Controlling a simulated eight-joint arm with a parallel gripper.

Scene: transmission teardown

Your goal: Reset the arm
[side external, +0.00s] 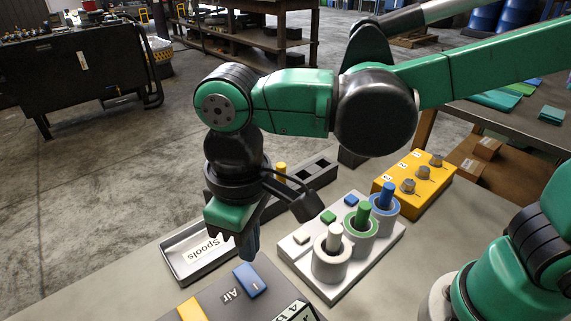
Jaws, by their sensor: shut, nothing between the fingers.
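My gripper (249,240) hangs from the green and black arm near the middle of the side external view, pointing down. Its fingers are shut with nothing held. It appears above the area between the metal tray labelled "Spools" (183,267) and the grey "Air" board (207,297). How high it is above them is hard to tell. The wrist hides part of the dark slotted block behind it.
A white block (300,272) holds white, green and blue pegs in ringed cups. A yellow block (432,197) with several metal parts stands behind it. The dark slotted block (315,171) is behind my wrist. A blue piece (251,281) lies on the board. Bare table shows at front left.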

